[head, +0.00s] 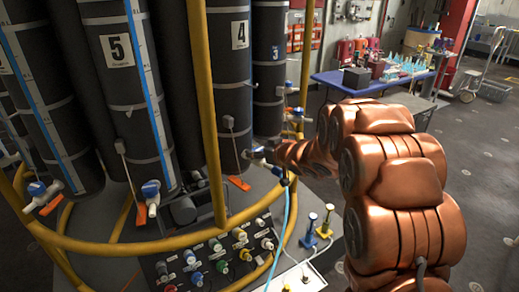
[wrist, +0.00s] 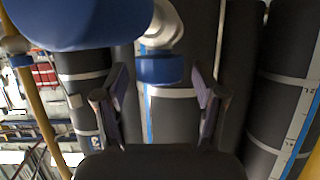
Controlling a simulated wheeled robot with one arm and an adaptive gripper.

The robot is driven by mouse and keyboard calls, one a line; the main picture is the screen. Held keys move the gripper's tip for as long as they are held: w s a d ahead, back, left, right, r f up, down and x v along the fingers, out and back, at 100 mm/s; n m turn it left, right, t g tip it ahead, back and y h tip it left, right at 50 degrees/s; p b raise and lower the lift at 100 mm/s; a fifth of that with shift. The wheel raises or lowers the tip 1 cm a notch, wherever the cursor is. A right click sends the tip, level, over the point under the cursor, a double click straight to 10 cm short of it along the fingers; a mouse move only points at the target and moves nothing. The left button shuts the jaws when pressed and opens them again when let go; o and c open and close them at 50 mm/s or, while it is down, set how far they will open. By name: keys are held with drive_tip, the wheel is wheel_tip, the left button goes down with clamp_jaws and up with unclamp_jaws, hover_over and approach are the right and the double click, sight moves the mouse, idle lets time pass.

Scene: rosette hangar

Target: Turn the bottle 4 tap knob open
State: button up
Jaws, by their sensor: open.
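Bottle 4 (head: 226,85) is a tall black cylinder with a white "4" label, left of my arm in the head view. My gripper (head: 262,156) is low beside its base, where blue and white tap parts show. The gripper partly overlaps them there. In the wrist view a large blue part (wrist: 80,22), probably the tap knob, fills the upper left. A whitish tap body (wrist: 165,28) with a blue collar (wrist: 160,69) lies beside it. Nothing is visibly held, and I cannot tell whether anything touches.
A yellow rail (head: 208,110) stands left of the gripper, with a curved lower rail in front. Bottle 5 (head: 118,85) and its tap (head: 151,192) are further left. A panel of coloured knobs (head: 215,260) lies below. A blue table (head: 350,88) stands behind my arm.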

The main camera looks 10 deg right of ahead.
drive_tip(key=shift+w+a+f, duration=0.1)
drive_tip(key=shift+w+f, duration=0.1)
drive_tip(key=shift+w, duration=0.05)
drive_tip(key=c, duration=1.2)
drive_tip(key=shift+o, duration=0.2)
